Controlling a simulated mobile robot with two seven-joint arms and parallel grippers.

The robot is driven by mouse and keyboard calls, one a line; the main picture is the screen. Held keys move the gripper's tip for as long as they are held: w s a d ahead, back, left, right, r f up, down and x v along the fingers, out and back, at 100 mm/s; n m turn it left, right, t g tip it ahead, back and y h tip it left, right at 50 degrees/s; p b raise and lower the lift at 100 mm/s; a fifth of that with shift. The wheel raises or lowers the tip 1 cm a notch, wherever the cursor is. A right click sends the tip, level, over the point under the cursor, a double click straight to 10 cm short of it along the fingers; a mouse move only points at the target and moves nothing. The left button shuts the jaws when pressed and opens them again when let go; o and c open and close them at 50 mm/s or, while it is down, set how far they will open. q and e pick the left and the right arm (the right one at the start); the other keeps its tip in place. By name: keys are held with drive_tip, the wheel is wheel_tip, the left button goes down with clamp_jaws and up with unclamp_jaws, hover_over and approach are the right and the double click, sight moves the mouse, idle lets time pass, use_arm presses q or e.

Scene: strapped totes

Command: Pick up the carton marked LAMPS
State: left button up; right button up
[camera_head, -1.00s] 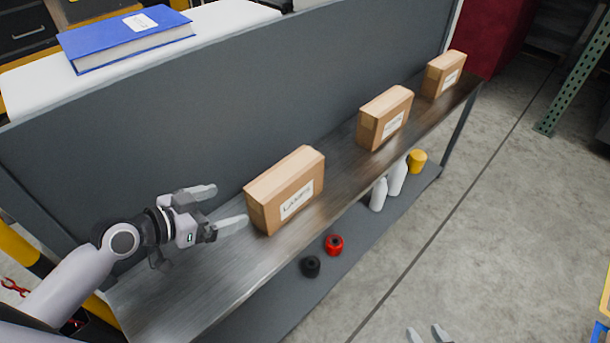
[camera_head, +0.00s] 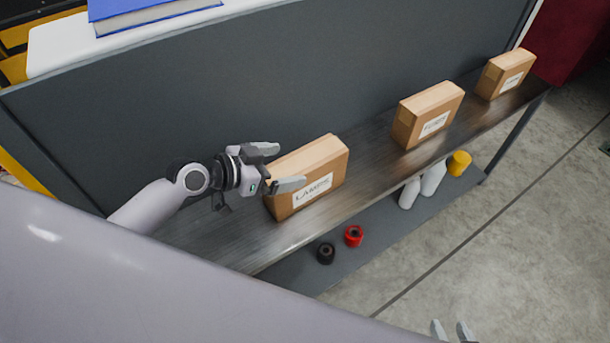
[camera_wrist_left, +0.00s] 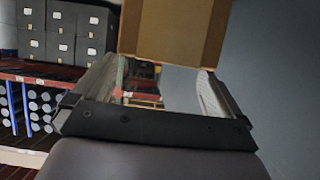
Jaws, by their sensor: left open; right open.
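The carton marked LAMPS (camera_head: 308,178) is a brown box with a white label, standing on the wooden shelf at its near left end. My left gripper (camera_head: 276,168) is open at the carton's left end, its fingers pointing right, the nearer finger overlapping the carton's edge in the head view. In the left wrist view the carton (camera_wrist_left: 175,30) stands ahead, its lower edge above the gap between the open fingers (camera_wrist_left: 160,85). I cannot tell whether the fingers touch it. My right gripper (camera_head: 452,331) shows only its open fingertips at the bottom edge.
Two similar cartons stand further right on the wooden shelf (camera_head: 215,232), a middle one (camera_head: 428,115) and a far one (camera_head: 505,74). A grey panel (camera_head: 200,100) runs behind them. Red (camera_head: 354,236) and black (camera_head: 326,253) items, white bottles and a yellow item sit on the lower shelf.

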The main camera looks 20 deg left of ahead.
sight(305, 159)
use_arm(q)
drive_tip(key=shift+x, duration=2.15)
drive_tip(key=shift+w+r, duration=0.1)
drive_tip(key=c, duration=1.8)
drive_tip(key=shift+w+a+r, duration=0.1)
drive_tip(key=shift+r, duration=0.1)
clamp_jaws()
drive_tip(key=shift+r, duration=0.1)
